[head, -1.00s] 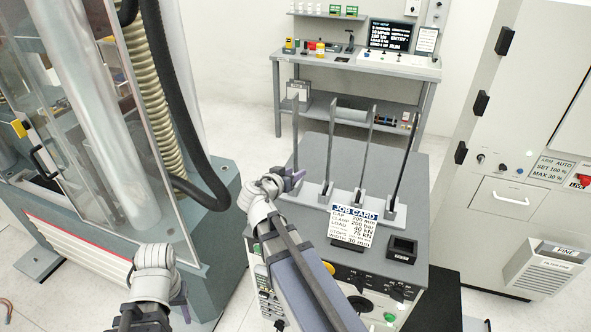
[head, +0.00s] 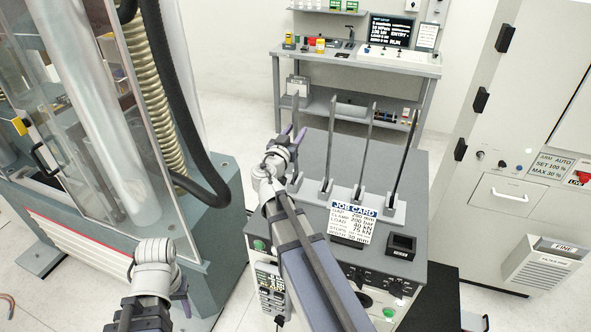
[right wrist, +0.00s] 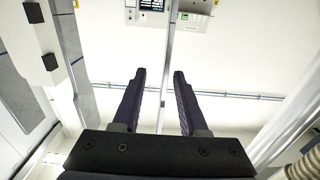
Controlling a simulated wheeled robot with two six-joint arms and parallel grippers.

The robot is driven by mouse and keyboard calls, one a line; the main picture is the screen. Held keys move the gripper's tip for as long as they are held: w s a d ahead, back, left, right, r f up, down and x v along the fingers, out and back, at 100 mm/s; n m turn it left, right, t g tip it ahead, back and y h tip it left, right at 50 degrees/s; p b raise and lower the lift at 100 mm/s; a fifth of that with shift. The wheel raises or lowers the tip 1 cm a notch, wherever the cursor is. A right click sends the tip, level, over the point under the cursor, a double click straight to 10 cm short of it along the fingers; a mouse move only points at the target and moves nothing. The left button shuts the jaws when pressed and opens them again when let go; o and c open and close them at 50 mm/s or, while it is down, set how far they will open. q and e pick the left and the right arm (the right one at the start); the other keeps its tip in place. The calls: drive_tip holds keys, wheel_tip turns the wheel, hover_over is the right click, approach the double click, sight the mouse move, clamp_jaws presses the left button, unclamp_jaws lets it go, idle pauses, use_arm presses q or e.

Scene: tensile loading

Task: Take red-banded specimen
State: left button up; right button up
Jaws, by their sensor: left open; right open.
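Several tall, flat grey specimens stand upright in a pale rack (head: 342,195) on the grey cabinet top. The leftmost specimen (head: 295,113) is partly hidden by my right gripper; others (head: 329,150) stand clear to its right. No red band can be made out on any of them. My right gripper (head: 291,136) is open at the leftmost specimen. In the right wrist view its two dark fingers (right wrist: 160,100) are apart, with a thin grey strip between them; I cannot tell whether this is the specimen. My left gripper (head: 184,296) is open, low at left, away from the rack.
A job card (head: 352,222) and a small black box (head: 401,246) sit on the cabinet in front of the rack. A testing machine with a clear guard (head: 150,110) stands left. A bench (head: 355,65) is behind; a tall cabinet (head: 500,150) is right.

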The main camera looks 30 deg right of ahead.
sight(297, 125)
drive_tip(key=shift+w+d, duration=0.35)
drive_tip(key=shift+w, duration=0.15)
drive_tip(key=x, duration=0.4)
drive_tip(key=shift+w+a, duration=0.1)
drive_tip(key=shift+w, duration=0.05)
clamp_jaws()
drive_tip(key=shift+r, duration=0.1)
idle(0.8)
